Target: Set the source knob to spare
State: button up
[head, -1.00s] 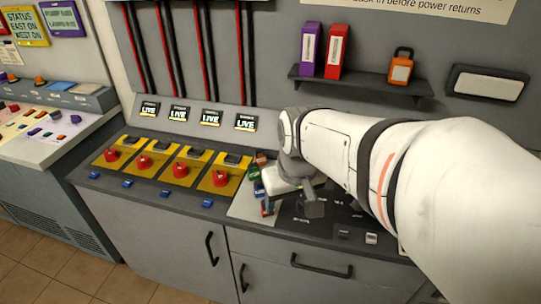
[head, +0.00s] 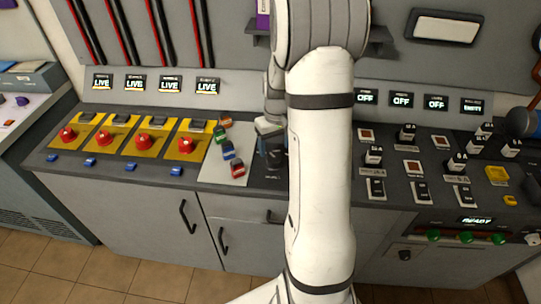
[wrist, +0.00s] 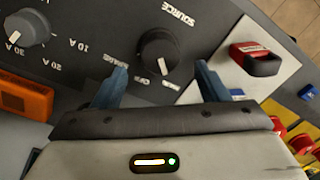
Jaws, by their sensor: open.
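The source knob (wrist: 158,50), round and dark with a pale pointer mark, sits on a dark panel in the wrist view beside the word SOURCE. Its mark points down in the picture, toward the small labels there; I cannot tell exactly which one. SPARE seems printed at its lower left. My gripper (wrist: 160,82) is open, with one blue-grey finger to each side below the knob, and it holds nothing. In the head view my gripper (head: 270,150) is low over the panel, partly behind my arm, and the knob is hidden.
Another knob (wrist: 27,27) with ampere marks and an orange block (wrist: 26,100) lie left in the wrist view. A red padlock-like piece (wrist: 257,58) lies right on a pale plate (head: 212,168). Red knobs on yellow plates (head: 145,142) stand farther left; switches fill the right.

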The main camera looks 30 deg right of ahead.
aim_at(274, 157)
notch_tip(274, 157, down, 5)
jog(key=shift+r, duration=0.1)
dwell(0.3)
